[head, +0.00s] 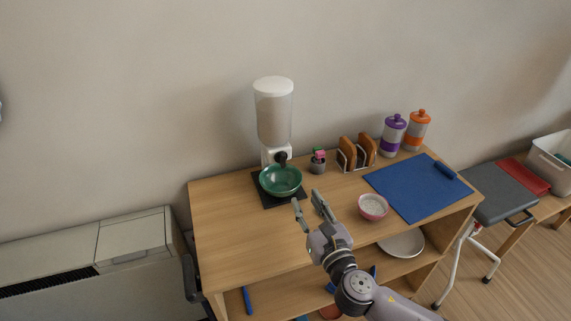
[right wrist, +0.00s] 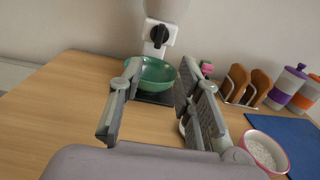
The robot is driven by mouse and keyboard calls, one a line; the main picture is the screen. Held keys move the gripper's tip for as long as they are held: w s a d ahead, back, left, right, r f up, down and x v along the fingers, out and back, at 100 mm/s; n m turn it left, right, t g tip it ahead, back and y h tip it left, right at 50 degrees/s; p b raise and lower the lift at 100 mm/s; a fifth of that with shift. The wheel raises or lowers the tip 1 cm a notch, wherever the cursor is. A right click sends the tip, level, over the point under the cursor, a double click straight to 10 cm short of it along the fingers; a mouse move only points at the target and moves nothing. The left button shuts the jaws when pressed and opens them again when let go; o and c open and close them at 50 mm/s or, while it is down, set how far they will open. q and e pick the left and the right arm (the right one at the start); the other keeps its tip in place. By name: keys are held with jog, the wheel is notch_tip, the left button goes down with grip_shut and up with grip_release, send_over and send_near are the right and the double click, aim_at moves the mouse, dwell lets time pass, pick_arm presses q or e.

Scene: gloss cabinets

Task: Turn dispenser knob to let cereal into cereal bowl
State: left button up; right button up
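The cereal dispenser (head: 273,115) stands at the back of the wooden table, with a clear hopper and white lid. Its black knob (right wrist: 156,34) faces forward on the white base; in the head view the knob (head: 281,157) shows just above the bowl's rim. The green cereal bowl (head: 281,180) sits on a dark mat under the dispenser; it also shows in the right wrist view (right wrist: 152,74). My right gripper (head: 308,203) is open and empty, in front of the bowl and apart from it, with its fingers toward the dispenser. My left gripper is not in view.
A small pot (head: 317,165), toast rack (head: 356,153) and two bottles (head: 393,133) stand to the right of the dispenser. A pink bowl (head: 373,207) with white contents sits right of my gripper, beside a blue mat (head: 416,188). The table's left part is clear.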

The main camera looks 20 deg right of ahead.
aim_at(284, 161)
jog(key=w, duration=1)
jog(key=w+p, duration=0.1)
jog(key=w, duration=0.4)
jog(key=shift+w+a, duration=0.25)
jog(key=shift+a, duration=0.05)
grip_shut()
